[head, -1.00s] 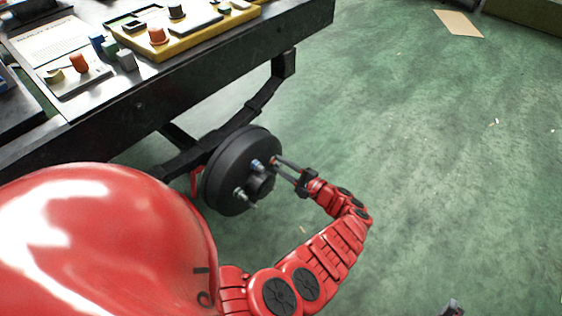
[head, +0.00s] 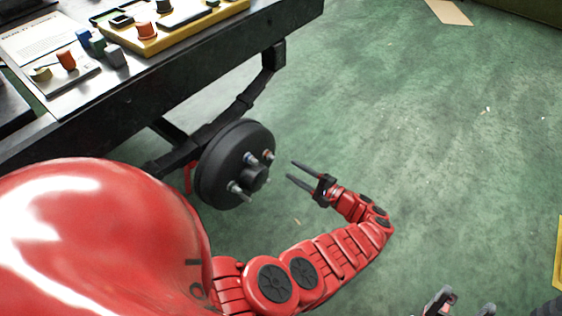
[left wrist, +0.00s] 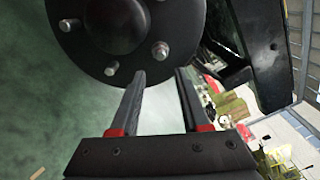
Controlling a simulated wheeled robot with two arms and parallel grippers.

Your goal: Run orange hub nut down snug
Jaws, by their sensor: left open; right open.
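The dark round hub (head: 222,165) hangs under the bench edge, its studs facing my left arm. A stud on its right side (head: 269,154) has a small reddish-orange tint, which may be the orange nut; it is too small to tell how it sits. Other studs (head: 236,187) look bluish or metallic. My left gripper (head: 291,170) is open and empty, just right of the hub and apart from it. In the left wrist view the hub (left wrist: 185,25) is beyond the open fingers (left wrist: 160,76), with a stud (left wrist: 160,50) beyond their gap. My right gripper (head: 463,304) is open at the bottom edge.
The dark bench (head: 170,85) fills the upper left. It bears a yellow tray (head: 180,35), an orange knob-like piece (head: 147,30) and another orange piece (head: 66,59). The green floor (head: 400,120) right of the hub is mostly clear.

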